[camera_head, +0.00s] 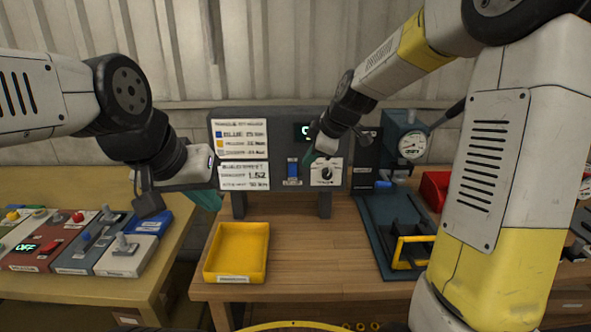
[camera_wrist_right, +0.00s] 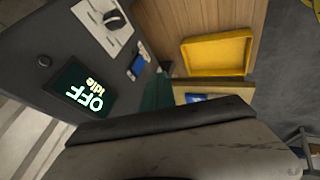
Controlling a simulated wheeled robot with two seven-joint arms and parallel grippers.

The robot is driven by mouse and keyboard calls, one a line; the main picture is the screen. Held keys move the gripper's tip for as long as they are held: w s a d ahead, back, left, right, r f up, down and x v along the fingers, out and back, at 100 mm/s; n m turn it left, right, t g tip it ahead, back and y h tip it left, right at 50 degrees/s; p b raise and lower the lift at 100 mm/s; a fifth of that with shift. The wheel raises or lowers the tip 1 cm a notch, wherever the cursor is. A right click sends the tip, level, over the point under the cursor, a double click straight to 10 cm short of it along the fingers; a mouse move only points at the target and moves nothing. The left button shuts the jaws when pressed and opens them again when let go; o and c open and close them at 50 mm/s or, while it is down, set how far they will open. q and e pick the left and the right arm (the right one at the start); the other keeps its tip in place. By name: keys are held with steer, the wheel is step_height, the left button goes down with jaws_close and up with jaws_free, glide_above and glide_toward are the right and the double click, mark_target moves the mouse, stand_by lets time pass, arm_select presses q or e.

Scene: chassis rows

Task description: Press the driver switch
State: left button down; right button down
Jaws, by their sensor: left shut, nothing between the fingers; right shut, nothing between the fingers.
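A dark grey panel (camera_head: 268,118) stands upright at the back of the wooden bench. A blue rocker switch (camera_head: 292,168) sits low in its middle, with a small label too blurred to read; I cannot tell for sure that it is the driver switch. The switch also shows in the right wrist view (camera_wrist_right: 138,65), near a display (camera_wrist_right: 82,92) reading "OFF" and "Idle". My right gripper (camera_head: 309,157) is shut and empty, in front of the panel just right of the switch; contact cannot be told. My left gripper (camera_head: 208,198) is shut and empty, left of the panel.
A dial (camera_head: 327,173) is right of the switch. A yellow tray (camera_head: 212,268) stands at the bench's front left. A dark fixture with a yellow handle (camera_head: 412,240) and a gauge (camera_head: 412,146) are to the right. Switch boxes (camera_head: 70,240) cover the left table. The bench middle is clear.

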mark_target(291, 174)
steer(key=shift+w+a+f, duration=0.1)
steer(key=shift+f, duration=0.05)
steer(key=w+a+f, duration=0.3)
steer(key=w+f, duration=0.5)
steer(key=shift+w+a+f, duration=0.15)
steer(key=shift+a+f, duration=0.1)
stand_by(0.3)
steer(key=shift+w+f, duration=0.1)
steer(key=shift+w, duration=0.15)
stand_by(0.3)
steer(key=shift+r, duration=0.9)
